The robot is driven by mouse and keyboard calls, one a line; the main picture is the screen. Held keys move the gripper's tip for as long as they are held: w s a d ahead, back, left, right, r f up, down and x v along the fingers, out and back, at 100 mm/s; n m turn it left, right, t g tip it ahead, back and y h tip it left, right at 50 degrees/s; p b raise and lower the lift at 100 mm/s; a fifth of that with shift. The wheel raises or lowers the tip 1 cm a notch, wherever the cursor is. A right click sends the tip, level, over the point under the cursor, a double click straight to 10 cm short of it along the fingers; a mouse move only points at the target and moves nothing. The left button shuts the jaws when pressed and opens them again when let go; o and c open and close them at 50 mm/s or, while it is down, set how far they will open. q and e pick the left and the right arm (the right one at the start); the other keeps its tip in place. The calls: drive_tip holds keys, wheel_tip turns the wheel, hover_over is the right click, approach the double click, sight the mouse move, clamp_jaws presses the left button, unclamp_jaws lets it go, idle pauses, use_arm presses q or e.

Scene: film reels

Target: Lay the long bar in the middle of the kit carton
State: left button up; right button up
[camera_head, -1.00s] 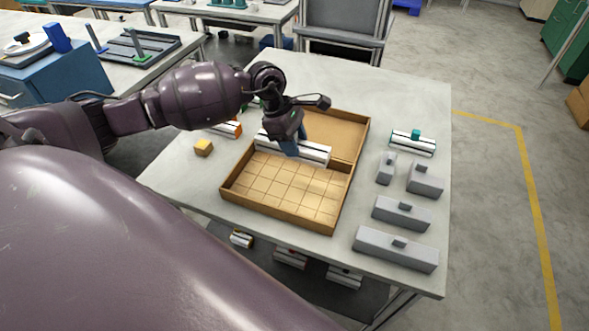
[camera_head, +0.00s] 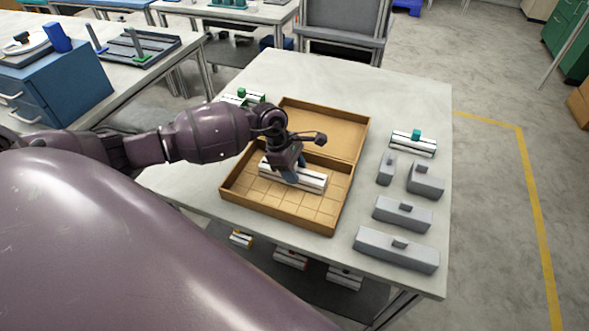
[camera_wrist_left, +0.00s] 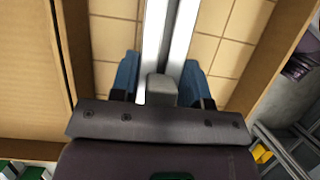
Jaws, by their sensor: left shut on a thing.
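The long bar (camera_head: 312,184) is white with a dark lengthwise stripe. My left gripper (camera_head: 291,175) is shut on its grey knob, which shows between the blue fingers in the left wrist view (camera_wrist_left: 162,88). The bar is over the gridded compartment of the kit carton (camera_head: 272,219), around its middle, running left to right roughly parallel to the divider. I cannot tell whether it touches the floor. In the left wrist view the bar (camera_wrist_left: 152,40) runs away from the gripper, with carton floor tiles on both sides. My right gripper is not in view.
The carton's plain rear compartment (camera_head: 335,126) is empty where visible. A white bar with a teal knob (camera_head: 413,144) and several grey blocks (camera_head: 396,250) stand on the right of the table. A green-knobbed bar (camera_head: 242,97) lies behind my arm. The table's back right is clear.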

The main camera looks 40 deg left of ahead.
use_arm(q)
drive_tip(key=o, duration=0.6)
drive_tip(key=shift+f, duration=0.2)
drive_tip(key=o, duration=0.5)
drive_tip(key=shift+r, duration=0.1)
drive_tip(key=shift+a+r, duration=0.15)
drive_tip(key=shift+r, duration=0.25)
drive_tip(key=v, duration=1.1)
drive_tip(key=shift+s+r, duration=0.1)
drive_tip(key=shift+r, duration=0.1)
